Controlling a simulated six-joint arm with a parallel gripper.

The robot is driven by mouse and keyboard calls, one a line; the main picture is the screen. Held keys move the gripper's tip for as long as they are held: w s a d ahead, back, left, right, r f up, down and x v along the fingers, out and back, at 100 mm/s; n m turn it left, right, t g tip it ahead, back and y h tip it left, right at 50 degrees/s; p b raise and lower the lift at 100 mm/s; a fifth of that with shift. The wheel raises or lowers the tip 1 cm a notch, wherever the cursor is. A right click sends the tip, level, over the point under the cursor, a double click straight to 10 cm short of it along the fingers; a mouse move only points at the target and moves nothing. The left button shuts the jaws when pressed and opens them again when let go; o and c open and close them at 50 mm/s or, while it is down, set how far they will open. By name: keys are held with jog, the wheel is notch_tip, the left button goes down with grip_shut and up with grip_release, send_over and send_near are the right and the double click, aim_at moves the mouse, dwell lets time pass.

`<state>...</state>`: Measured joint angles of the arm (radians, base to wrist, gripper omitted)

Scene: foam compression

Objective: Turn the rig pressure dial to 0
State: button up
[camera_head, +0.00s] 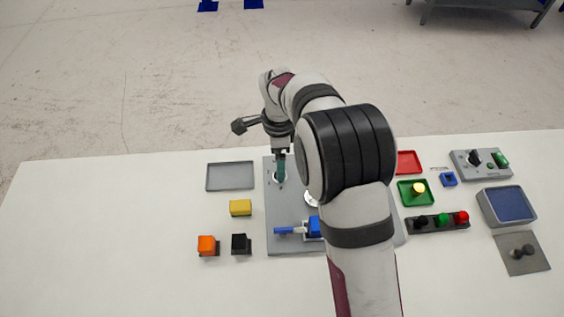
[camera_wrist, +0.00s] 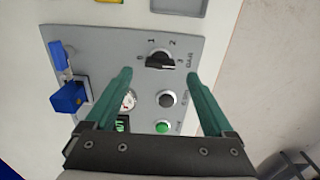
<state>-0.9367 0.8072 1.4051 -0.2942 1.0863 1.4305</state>
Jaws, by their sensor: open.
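The rig panel (camera_wrist: 205,55) is a grey plate, also in the head view (camera_head: 276,238). In the wrist view, the dial (camera_wrist: 160,61) is a black knob with a raised grip, ringed by the marks 0, 1, 2 and 3. Its grip lies roughly along the line between 0 and 3; I cannot tell which end points. My gripper (camera_wrist: 160,74) is open, its two teal fingers apart on either side of the knob in the picture, with nothing between them that I can see held. In the head view my gripper (camera_head: 281,166) points down over the panel's far left corner.
The panel also carries a round gauge (camera_wrist: 128,100), a black button (camera_wrist: 166,99), a green button (camera_wrist: 162,127) and a blue clamp (camera_wrist: 68,97). A grey tray (camera_head: 230,176), yellow block (camera_head: 240,208), orange block (camera_head: 207,245) and black block (camera_head: 240,243) stand left. My arm hides the panel's right side.

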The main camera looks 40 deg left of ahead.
notch_tip(320, 180, down, 4)
jog(key=shift+f, duration=0.2)
jog(key=shift+c, duration=0.3)
jog(key=c, duration=1.3)
